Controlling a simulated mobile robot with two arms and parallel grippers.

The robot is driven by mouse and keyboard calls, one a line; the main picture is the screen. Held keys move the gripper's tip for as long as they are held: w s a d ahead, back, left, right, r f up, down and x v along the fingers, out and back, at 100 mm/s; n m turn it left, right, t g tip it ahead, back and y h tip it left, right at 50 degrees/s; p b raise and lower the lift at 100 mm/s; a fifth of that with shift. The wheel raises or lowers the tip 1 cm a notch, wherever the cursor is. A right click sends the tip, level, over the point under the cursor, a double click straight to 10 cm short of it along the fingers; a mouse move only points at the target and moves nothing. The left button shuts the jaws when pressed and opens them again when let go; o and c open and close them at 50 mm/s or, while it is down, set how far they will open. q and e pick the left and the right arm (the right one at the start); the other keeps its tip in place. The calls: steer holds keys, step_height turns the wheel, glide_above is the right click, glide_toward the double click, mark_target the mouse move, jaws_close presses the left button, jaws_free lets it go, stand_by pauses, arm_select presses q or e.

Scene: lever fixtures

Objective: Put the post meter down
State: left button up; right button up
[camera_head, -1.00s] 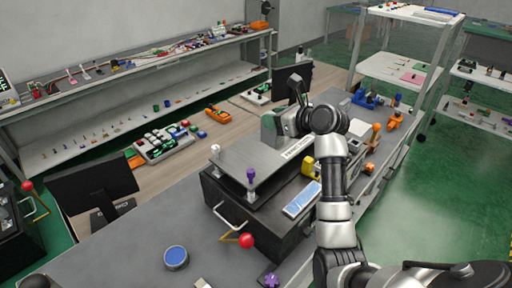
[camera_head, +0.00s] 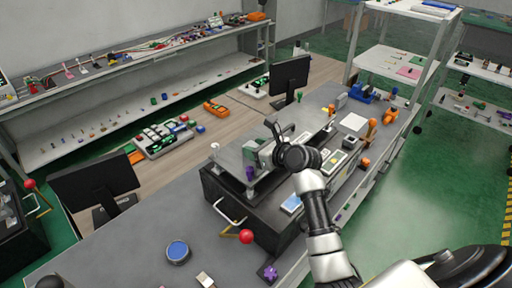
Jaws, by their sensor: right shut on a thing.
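My right gripper (camera_head: 264,152) is above the grey metal plate (camera_head: 229,158) on the black box (camera_head: 236,203), near the plate's right end. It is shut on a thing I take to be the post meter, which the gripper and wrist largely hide. I cannot tell whether the held thing touches the plate. A purple post (camera_head: 250,174) stands at the plate's near edge, close below the gripper, and a white knob (camera_head: 215,147) is at its left corner. My left gripper is not in view.
A red-knobbed lever (camera_head: 246,236) and a blue round disc (camera_head: 178,251) are on the near side of the grey bench. Monitors (camera_head: 291,76) stand left and behind.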

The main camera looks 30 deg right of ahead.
steer(key=o, duration=1.1)
steer(key=b+v, duration=0.2)
steer(key=v, duration=1)
steer(key=shift+s+b, duration=0.1)
steer(key=shift+b, duration=0.2)
